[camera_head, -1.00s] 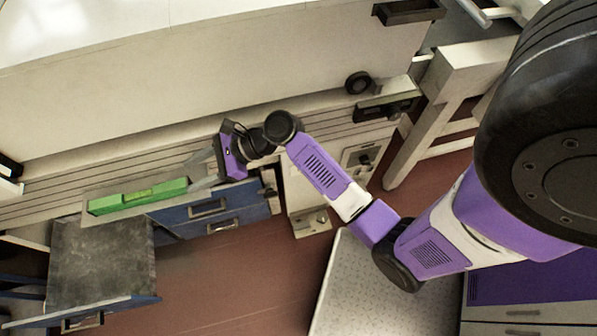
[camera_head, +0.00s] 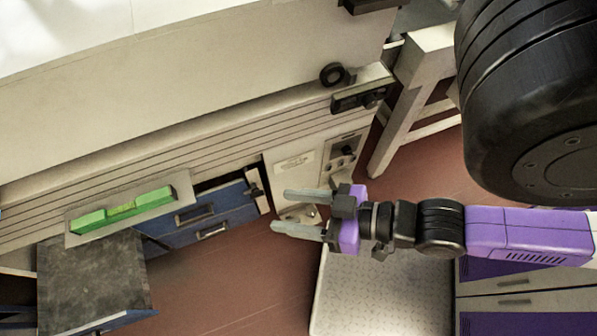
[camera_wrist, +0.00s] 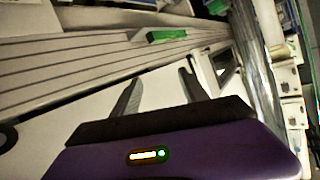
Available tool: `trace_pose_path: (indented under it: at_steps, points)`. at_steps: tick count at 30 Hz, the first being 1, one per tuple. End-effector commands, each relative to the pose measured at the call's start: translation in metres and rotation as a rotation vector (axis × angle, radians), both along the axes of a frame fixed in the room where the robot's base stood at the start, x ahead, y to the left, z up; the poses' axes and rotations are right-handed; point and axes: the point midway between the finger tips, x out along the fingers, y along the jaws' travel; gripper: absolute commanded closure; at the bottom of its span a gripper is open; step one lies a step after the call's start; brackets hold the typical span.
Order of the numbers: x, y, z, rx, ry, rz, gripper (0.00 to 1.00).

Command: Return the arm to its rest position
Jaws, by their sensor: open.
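My gripper (camera_head: 298,210) is open and empty in the head view, its two grey fingers apart and pointing left. It hangs in free space in front of the cream machine, above the floor and the near edge of a pale speckled surface. In the wrist view my gripper (camera_wrist: 157,88) also shows open with nothing between its fingers. A green block (camera_head: 122,210) lies on a grey ledge (camera_head: 184,186) well to the left of the gripper. The green block also shows ahead of the fingers in the wrist view (camera_wrist: 166,35).
Blue drawers (camera_head: 215,213) sit below the ledge. A dark-topped table (camera_head: 90,285) stands at lower left. The pale speckled surface (camera_head: 380,295) lies below my arm. A cream frame (camera_head: 412,90) stands at upper right. Red-brown floor (camera_head: 230,285) is open between them.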

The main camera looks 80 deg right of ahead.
Motion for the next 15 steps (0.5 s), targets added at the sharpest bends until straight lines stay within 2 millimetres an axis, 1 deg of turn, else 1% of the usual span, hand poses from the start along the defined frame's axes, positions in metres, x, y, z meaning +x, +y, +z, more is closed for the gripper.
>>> trace_pose_path:
  at_steps: [1, 3, 5, 8, 15]
  points:
    - [-0.006, 0.004, 0.012, -0.064, -0.015, 0.035, 0.48]
    - [-0.01, 0.008, 0.024, -0.133, -0.035, 0.069, 0.48]
    - [-0.012, 0.01, 0.031, -0.169, -0.048, 0.086, 0.48]
    - [-0.013, 0.012, 0.035, -0.193, -0.055, 0.097, 0.48]
    - [-0.013, 0.011, 0.034, -0.191, -0.055, 0.096, 0.48]
